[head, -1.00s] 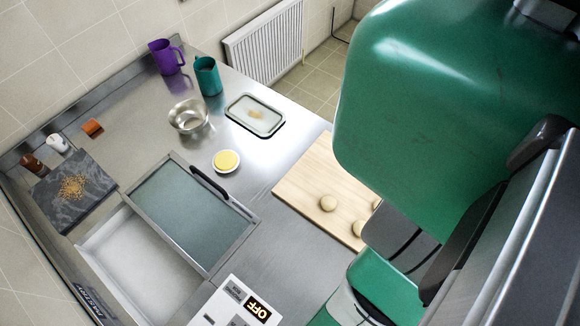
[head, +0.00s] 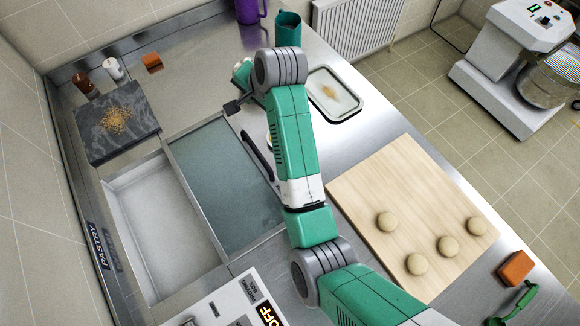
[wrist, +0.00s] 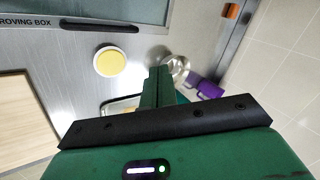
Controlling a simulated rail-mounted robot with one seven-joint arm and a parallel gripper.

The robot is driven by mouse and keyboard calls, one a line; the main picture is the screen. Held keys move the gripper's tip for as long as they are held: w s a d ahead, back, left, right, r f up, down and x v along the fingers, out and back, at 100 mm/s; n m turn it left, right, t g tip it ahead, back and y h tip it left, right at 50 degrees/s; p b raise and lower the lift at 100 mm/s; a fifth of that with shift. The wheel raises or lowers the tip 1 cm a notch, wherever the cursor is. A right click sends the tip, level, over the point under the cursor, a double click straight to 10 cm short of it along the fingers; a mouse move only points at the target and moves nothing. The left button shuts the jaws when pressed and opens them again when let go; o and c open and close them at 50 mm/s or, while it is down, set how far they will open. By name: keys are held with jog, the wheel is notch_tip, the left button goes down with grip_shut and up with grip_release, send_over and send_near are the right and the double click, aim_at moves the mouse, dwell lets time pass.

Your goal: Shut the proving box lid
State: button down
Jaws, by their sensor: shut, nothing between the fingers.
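The proving box is set into the steel counter. Its white inside (head: 165,225) lies uncovered on the left in the head view. Its framed glass lid (head: 220,185) lies to the right of that opening, with a dark bar handle (head: 257,156) along its right side. In the wrist view the lid's glass (wrist: 115,9) and handle (wrist: 112,27) are at the top, beside the partly cut-off box label. My gripper (wrist: 160,72) is shut and empty, apart from the handle. In the head view my arm hides part of the lid's right side.
A butter dish (wrist: 110,62) lies near the handle. A wooden board (head: 375,170) with several dough balls is right of my arm. A metal tray (head: 334,95), a teal jug (head: 288,30) and a purple jug (head: 248,10) stand farther back. A slate slab (head: 115,120) is at left.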

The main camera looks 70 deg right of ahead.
jog(key=s+f+m+g+y+b, duration=0.25)
jog(key=s+f+m+y, duration=0.4)
jog(key=s+f, duration=1.05)
jog(key=shift+m, duration=0.35)
jog(key=x, duration=0.4)
jog(key=w+b+x, duration=0.1)
jog(key=x, duration=0.3)
jog(key=w+d+b+x, duration=0.1)
jog(key=x, duration=0.3)
jog(key=shift+w+r, duration=0.1)
jog(key=shift+r, duration=0.1)
jog(key=w+a, duration=0.2)
jog(key=shift+w, duration=0.4)
jog(key=shift+w+a, duration=0.15)
jog(key=shift+w, duration=0.05)
jog(key=shift+r, duration=0.1)
